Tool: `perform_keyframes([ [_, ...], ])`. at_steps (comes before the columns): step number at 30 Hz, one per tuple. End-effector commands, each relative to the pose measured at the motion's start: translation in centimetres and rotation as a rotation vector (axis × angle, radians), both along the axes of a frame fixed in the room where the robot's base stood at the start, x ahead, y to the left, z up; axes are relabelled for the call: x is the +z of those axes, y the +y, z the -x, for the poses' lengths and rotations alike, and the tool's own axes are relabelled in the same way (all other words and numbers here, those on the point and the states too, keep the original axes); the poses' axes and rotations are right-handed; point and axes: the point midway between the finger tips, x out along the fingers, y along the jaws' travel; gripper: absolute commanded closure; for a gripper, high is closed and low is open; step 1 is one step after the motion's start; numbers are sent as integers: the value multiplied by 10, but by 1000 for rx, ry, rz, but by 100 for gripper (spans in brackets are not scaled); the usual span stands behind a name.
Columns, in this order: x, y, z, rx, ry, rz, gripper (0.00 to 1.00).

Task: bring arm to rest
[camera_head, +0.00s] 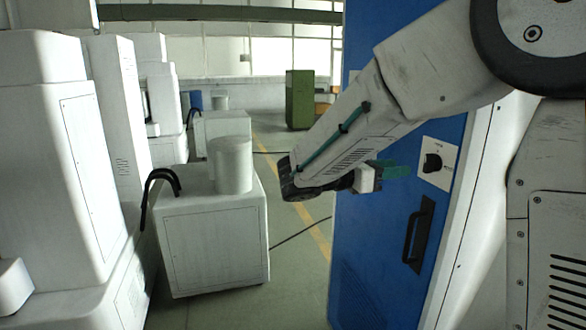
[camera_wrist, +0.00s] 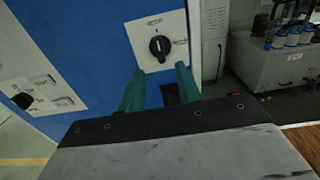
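My arm reaches from the upper right across the head view. My gripper (camera_head: 408,171) has green fingers and is in front of the blue cabinet (camera_head: 362,240), near the white plate with a black rotary knob (camera_head: 432,163). In the wrist view my gripper (camera_wrist: 160,82) shows two green fingers set apart, with nothing between them. The knob (camera_wrist: 160,46) on its white plate lies just beyond the fingertips, apparently not between them. The knob's pointer stands about upright.
A black handle (camera_head: 417,235) sits on the cabinet below the knob. A second switch plate (camera_wrist: 40,90) shows at left in the wrist view. White machines (camera_head: 50,160) and a white box with a cylinder (camera_head: 214,240) stand at left. The aisle floor (camera_head: 300,265) is mostly clear.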

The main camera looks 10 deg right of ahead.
Motion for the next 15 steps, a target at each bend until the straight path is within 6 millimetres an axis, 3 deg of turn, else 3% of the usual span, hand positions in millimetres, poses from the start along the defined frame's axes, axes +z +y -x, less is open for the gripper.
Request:
perform_keyframes([
  [4, -7, 0, -1, 3, -66, -34, 66],
  [7, -38, 0, 15, -45, -138, -152, 66],
  [11, -70, 0, 59, -181, -295, -363, 66],
  [15, -95, 8, 117, -395, -508, -596, 66],
])
